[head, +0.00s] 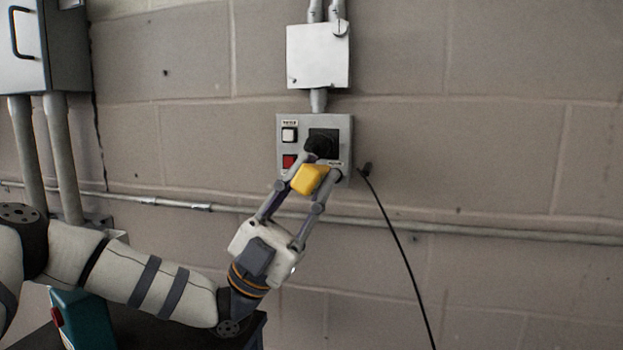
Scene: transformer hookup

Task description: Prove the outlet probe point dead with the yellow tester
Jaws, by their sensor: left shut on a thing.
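My left gripper (311,187) comes up from the lower left and is shut on the yellow tester (309,179). It holds the tester in front of the lower part of a grey outlet panel (342,124) on the wall. The panel carries a white switch (289,134), a red switch (289,161) and a dark square outlet (329,135) with a round black part. The tester's far end is hidden by the fingers, so I cannot tell whether it touches the outlet. No probe point shows clearly. My right gripper is not in view.
A black cable (398,240) hangs from beside the panel to the lower right. A pale junction box (318,55) is above the panel, and a grey cabinet (62,45) is at upper left. A horizontal conduit (480,230) crosses the wall. A teal object (88,320) stands at lower left.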

